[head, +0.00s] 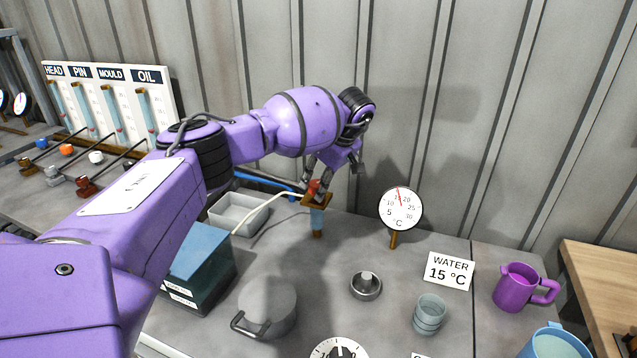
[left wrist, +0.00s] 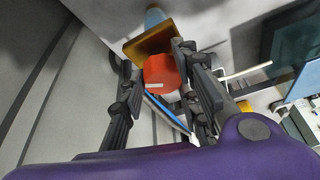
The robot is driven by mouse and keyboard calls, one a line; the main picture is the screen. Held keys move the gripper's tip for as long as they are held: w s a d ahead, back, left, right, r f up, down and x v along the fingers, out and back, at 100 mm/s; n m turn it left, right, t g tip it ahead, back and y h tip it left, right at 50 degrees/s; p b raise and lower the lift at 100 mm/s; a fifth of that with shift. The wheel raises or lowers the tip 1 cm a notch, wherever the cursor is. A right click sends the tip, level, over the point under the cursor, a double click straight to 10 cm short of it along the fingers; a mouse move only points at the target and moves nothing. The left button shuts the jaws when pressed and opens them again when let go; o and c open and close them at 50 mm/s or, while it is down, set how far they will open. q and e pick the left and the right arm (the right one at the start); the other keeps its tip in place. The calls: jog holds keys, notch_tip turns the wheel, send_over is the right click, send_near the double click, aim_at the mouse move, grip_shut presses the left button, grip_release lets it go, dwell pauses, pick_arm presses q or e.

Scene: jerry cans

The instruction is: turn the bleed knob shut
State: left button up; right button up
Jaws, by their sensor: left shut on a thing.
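The bleed knob (head: 314,187) is red and sits on top of a brass block (head: 318,202) on a light blue stem near the back of the grey bench. In the left wrist view the knob (left wrist: 161,72) is a red cap with a white mark, in front of the brass block (left wrist: 150,41). My left gripper (head: 322,184) comes down on the knob from above. Its fingers (left wrist: 155,62) are on either side of the knob, shut on it. The knob is partly hidden by the fingers in the head view. My right gripper is not in view.
A dial gauge (head: 401,209) stands right of the knob, with a "WATER 15 °C" card (head: 449,269). A grey tray (head: 236,213), a teal box (head: 199,262), a lidded pot (head: 268,306) and a purple mug (head: 519,288) stand around. A blue hose and a pale hose run beside the block.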

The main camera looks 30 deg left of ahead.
pick_arm(q)
jog(key=n, duration=0.2)
jog(key=n+g+b, duration=0.1)
jog(key=n, duration=0.1)
jog(key=shift+w+r, duration=0.15)
jog(key=shift+w, duration=0.25)
jog(key=shift+a+n+g+b, duration=0.1)
jog(key=shift+n+g+b, duration=0.3)
jog(key=shift+n, duration=0.5)
jog(key=shift+r+n, duration=0.1)
jog(key=shift+n, duration=0.2)
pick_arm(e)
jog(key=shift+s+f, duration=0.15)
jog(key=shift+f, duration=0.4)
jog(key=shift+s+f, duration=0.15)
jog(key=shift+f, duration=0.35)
pick_arm(q)
jog(key=shift+a+r, duration=0.1)
jog(key=shift+a, duration=0.05)
jog(key=o, duration=1)
jog(key=shift+h, duration=0.3)
jog(key=shift+f+g, duration=0.25)
jog(key=shift+g, duration=0.05)
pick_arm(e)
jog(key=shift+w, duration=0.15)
pick_arm(q)
jog(key=v, duration=1.2)
jog(key=shift+r, duration=0.1)
